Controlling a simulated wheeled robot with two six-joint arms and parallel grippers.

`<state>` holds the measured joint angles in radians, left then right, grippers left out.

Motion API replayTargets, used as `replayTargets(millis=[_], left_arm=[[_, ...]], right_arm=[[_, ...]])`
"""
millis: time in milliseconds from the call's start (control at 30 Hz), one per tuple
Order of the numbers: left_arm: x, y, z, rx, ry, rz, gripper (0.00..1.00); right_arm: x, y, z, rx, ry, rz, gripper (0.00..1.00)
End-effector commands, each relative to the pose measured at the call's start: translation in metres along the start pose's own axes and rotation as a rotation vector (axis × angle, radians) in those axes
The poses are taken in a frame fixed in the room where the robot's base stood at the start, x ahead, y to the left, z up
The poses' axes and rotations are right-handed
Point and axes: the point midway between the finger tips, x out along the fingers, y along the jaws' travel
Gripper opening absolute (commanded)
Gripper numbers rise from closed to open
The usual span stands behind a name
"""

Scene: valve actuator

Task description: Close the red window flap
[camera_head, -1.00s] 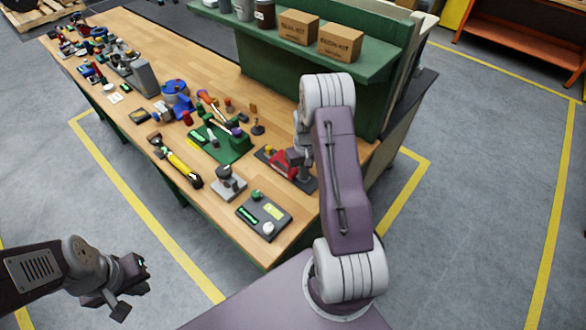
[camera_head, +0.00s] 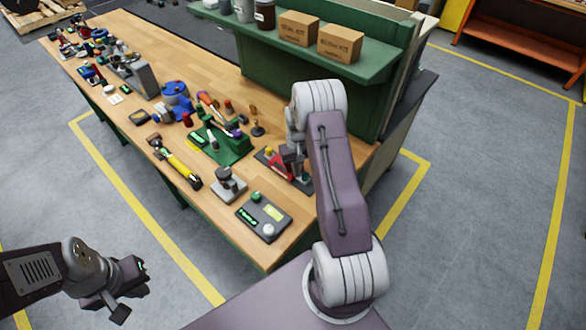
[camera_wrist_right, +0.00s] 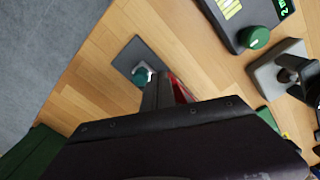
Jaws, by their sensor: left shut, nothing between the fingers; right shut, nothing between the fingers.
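The red part (camera_head: 279,170) sits on a dark base plate (camera_head: 302,184) near the right end of the workbench. My right gripper (camera_head: 292,156) is shut and empty, right at the red part and partly covering it. Whether they touch I cannot tell. In the right wrist view, a sliver of the red part (camera_wrist_right: 180,90) shows beside my dark fingers (camera_wrist_right: 162,88), which hide most of it. A green knob (camera_wrist_right: 141,76) stands on the plate there. The flap's angle is hidden. My left gripper (camera_head: 132,284) is shut and empty, off the bench at lower left.
A grey box with a green knob (camera_head: 264,216) and a grey block device (camera_head: 229,184) stand left of the red part. A green fixture (camera_head: 222,146) lies behind them. A green shelf (camera_head: 370,62) with boxes rises at the back. The bench's front corner is bare.

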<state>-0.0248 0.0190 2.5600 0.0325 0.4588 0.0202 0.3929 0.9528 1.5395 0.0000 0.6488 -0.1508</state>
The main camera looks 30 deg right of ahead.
Motion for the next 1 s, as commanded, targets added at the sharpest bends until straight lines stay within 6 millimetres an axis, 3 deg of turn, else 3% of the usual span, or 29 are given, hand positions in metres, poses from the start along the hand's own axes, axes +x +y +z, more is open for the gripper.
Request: replayTargets(millis=[1000], left_arm=[[0.007, 0.000, 0.001, 0.000, 0.000, 0.000, 0.00]], right_arm=[[0.001, -0.019, -0.033, -0.001, 0.001, 0.000, 0.00]])
